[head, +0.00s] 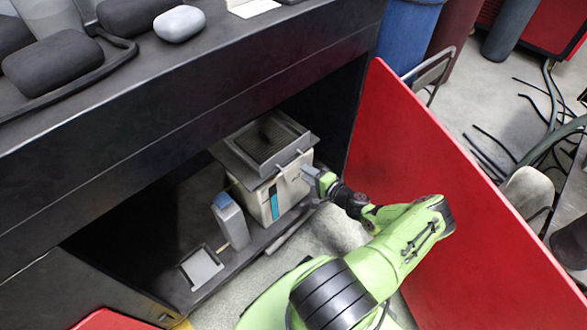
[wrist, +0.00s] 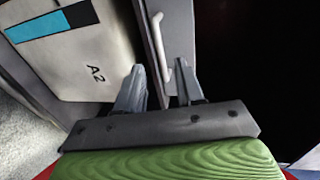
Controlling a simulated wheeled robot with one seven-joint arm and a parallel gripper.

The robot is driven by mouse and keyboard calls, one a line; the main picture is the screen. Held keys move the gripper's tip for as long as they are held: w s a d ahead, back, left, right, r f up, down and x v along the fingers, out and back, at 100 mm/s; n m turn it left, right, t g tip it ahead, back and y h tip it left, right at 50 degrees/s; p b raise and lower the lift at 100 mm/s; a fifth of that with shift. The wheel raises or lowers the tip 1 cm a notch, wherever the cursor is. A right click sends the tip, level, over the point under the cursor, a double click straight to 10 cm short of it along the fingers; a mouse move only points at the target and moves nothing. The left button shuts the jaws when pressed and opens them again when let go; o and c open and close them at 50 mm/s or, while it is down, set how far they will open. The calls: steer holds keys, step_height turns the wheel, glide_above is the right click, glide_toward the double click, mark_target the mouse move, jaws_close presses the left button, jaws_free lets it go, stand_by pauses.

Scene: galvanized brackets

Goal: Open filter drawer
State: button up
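A cream and grey unit (head: 262,203) with a teal stripe stands inside the dark cabinet. The filter drawer (head: 250,172) is its grey upper layer, with a dark grille on top. In the wrist view, the drawer's grey front (wrist: 184,22) carries a pale bar handle (wrist: 159,42). The cream face (wrist: 75,55), marked A2, is beside it. My gripper (head: 312,174) is at the unit's front right. In the wrist view my gripper (wrist: 159,66) is open, its fingers on either side of the handle's near end. Whether either finger touches the handle cannot be told.
A red cabinet door (head: 420,180) stands open to the right of my arm. A grey upright container (head: 231,220) with a blue top and a small grey tray (head: 201,267) stand left of the unit. The black counter (head: 180,85) overhangs the cabinet opening.

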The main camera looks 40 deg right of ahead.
steer(key=b+x, duration=0.1)
steer(key=x, duration=0.6)
steer(key=shift+b, duration=0.3)
steer(key=shift+c, duration=0.4)
jaws_close()
